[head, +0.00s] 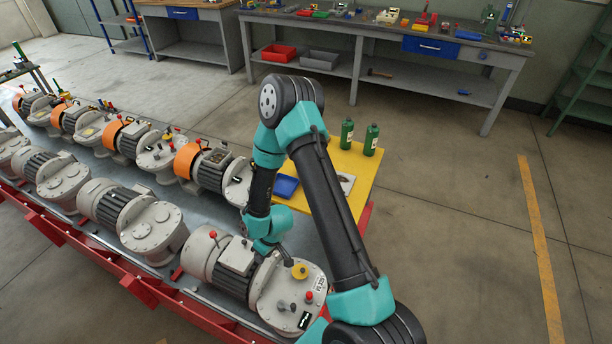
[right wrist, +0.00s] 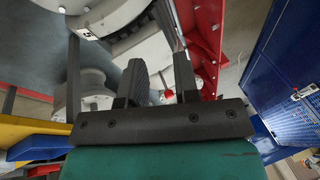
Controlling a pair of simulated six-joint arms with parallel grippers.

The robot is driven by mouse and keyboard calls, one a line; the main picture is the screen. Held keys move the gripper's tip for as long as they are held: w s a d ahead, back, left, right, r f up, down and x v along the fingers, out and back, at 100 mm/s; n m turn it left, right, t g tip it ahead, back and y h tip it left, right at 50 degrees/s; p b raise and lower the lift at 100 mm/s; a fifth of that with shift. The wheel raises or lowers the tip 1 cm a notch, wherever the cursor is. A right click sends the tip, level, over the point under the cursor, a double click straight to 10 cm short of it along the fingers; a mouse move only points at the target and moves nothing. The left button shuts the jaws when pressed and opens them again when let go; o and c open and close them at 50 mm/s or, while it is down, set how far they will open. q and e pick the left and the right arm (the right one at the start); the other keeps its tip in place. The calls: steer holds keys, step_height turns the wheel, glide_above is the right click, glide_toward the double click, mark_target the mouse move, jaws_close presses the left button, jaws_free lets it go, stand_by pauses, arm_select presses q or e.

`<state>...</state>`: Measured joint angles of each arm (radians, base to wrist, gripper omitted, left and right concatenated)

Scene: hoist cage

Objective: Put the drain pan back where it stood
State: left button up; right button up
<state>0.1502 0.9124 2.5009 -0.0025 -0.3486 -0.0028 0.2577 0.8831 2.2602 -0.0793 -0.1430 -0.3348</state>
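A shallow blue tray, which looks like the drain pan (head: 286,187), lies on the yellow-topped table (head: 350,165) in the head view, partly hidden behind my right arm. A blue edge also shows beside the yellow surface in the right wrist view, at lower left; I cannot tell if it is the same pan. My right gripper (right wrist: 158,60) is open, with a clear gap and nothing held between its fingers. My left gripper is not in view.
Two green bottles (head: 371,139) stand at the table's back. A white sheet with a dark item (head: 346,183) lies right of the pan. Rows of grey hoist motors (head: 150,222) fill the red-framed bench (head: 60,232). Open floor (head: 455,220) lies to the right.

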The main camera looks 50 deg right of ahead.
steer(key=w+d+r+n+h, duration=0.15)
steer(key=w+d+n, duration=0.25)
steer(key=w+d, duration=0.7)
steer(key=d+r+n+h, duration=0.1)
steer(key=d+r, duration=0.3)
steer(key=d, duration=0.7)
steer(key=d+r+n+h, duration=0.1)
steer(key=d+r+n, duration=0.3)
steer(key=d, duration=0.8)
steer(key=w+d+r+n+h, duration=0.1)
steer(key=d+r, duration=0.4)
steer(key=d, duration=0.6)
steer(key=shift+d+n, duration=0.2)
steer(key=shift+n, duration=0.6)
steer(key=shift+f, duration=0.15)
steer(key=f, duration=0.4)
steer(key=w+f, duration=0.1)
steer(key=f, duration=0.3)
steer(key=w+d+f, duration=0.1)
steer(key=f, duration=0.3)
steer(key=shift+w, duration=0.15)
